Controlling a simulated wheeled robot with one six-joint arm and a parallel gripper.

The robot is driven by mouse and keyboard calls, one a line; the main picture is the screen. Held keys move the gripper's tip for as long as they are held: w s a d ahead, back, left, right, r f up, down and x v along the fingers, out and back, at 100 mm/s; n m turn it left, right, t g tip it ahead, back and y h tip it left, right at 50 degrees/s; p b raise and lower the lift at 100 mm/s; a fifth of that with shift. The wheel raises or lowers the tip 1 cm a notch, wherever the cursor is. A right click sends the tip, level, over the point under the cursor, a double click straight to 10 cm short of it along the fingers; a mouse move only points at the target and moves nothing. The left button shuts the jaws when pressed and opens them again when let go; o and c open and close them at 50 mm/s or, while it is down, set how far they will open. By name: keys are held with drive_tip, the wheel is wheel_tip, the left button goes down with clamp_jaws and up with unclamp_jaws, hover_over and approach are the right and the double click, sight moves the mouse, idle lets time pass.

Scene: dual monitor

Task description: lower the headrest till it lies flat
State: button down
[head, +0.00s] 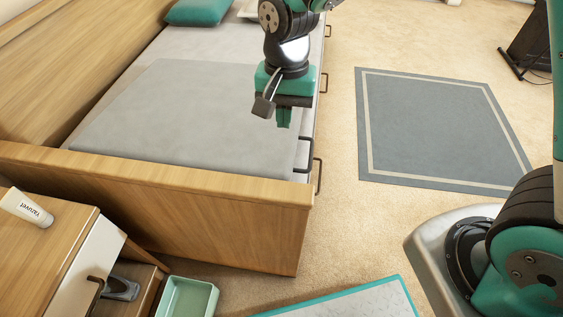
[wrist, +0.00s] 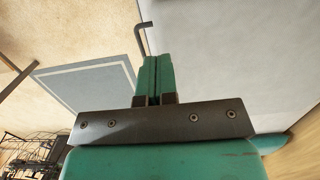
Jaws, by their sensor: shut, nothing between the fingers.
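The headrest (head: 190,120) is the grey padded panel at the near end of the bed, close to the wooden end board. It looks flat or nearly so; I cannot tell whether a small tilt is left. A dark handle (head: 306,150) stands at its right near corner. My gripper (head: 284,118) is above the panel's right edge, pointing down, a little beyond that handle and apart from it in the picture. In the wrist view my gripper's green fingers (wrist: 154,62) are together and empty. A dark bent handle (wrist: 143,38) shows just past the fingertips, against the grey padding.
The wooden end board (head: 190,188) borders the panel. Drawer handles (head: 324,82) line the bed's right side. A cabinet (head: 45,255) with a white tube (head: 27,208), a green bin (head: 187,297) and a teal-edged board (head: 345,303) are nearby. Floor around the blue-grey rug (head: 435,125) is clear.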

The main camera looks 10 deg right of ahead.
drive_tip(key=b, duration=0.4)
hover_over(281, 187)
drive_tip(key=w, duration=0.2)
drive_tip(key=f, duration=1.4)
drive_tip(key=shift+s+d+f, duration=0.15)
drive_tip(key=shift+s+d, duration=0.05)
drive_tip(key=shift+d, duration=0.1)
drive_tip(key=f+b, duration=0.1)
drive_tip(key=f, duration=0.1)
drive_tip(key=f+b, duration=0.1)
drive_tip(key=f, duration=0.1)
drive_tip(key=s+f+b, duration=0.1)
drive_tip(key=f, duration=0.1)
drive_tip(key=shift+a+f+b, duration=0.2)
drive_tip(key=shift+f+b, duration=0.05)
drive_tip(key=shift+b, duration=0.1)
drive_tip(key=shift+s+f, duration=0.25)
drive_tip(key=shift+f, duration=0.1)
wheel_tip(281, 187, up, 16)
drive_tip(key=p, duration=0.8)
drive_tip(key=shift+w+f, duration=0.15)
drive_tip(key=shift+w, duration=0.15)
